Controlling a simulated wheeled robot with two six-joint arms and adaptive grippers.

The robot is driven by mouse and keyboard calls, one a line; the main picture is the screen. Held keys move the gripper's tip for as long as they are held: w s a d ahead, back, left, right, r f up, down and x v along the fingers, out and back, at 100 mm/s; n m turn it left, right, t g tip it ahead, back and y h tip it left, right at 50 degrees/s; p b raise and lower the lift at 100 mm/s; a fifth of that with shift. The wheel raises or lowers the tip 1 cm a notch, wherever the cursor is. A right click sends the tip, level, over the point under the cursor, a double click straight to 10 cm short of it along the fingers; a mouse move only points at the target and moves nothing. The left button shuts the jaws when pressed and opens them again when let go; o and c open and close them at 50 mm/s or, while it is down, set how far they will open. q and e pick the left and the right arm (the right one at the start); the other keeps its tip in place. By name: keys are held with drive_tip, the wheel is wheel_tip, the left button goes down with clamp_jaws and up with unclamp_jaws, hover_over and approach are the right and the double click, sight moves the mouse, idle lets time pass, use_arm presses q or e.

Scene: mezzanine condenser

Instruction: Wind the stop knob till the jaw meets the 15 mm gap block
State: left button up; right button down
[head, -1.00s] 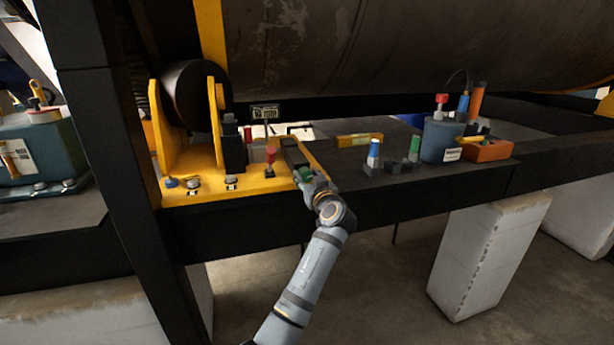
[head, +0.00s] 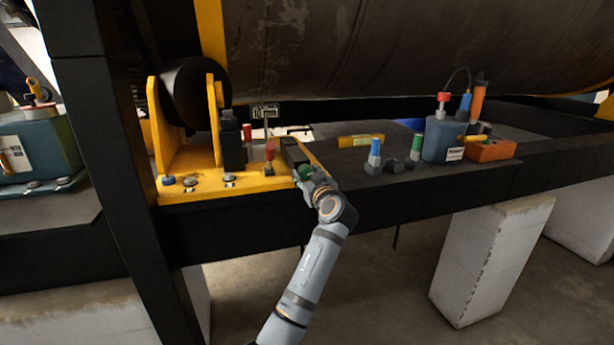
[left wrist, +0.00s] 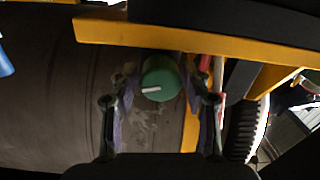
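The green stop knob (head: 305,172) is at the right end of the yellow bracket (head: 215,186), by the front edge of the bench. It also shows in the left wrist view (left wrist: 160,78), with a white mark pointing left. My left gripper (head: 307,178) is at the knob. In the left wrist view its two fingers (left wrist: 161,88) stand on either side of the knob, with a narrow gap showing at each side, so it looks open. A small sign (head: 265,112) reads 10 mm. I cannot clearly make out the jaw or gap block. My right gripper is not in view.
A red-topped piece (head: 269,153) stands on the bracket, left of the knob. On the dark bench (head: 340,180) to the right are a blue-capped piece (head: 375,152), a blue-grey pot (head: 441,140) and an orange box (head: 490,150). A dark post (head: 110,160) rises at left.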

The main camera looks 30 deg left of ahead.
use_arm(q)
drive_tip(key=shift+o, duration=0.7)
drive_tip(key=v, duration=0.7)
drive_tip(key=shift+s+d, duration=0.2)
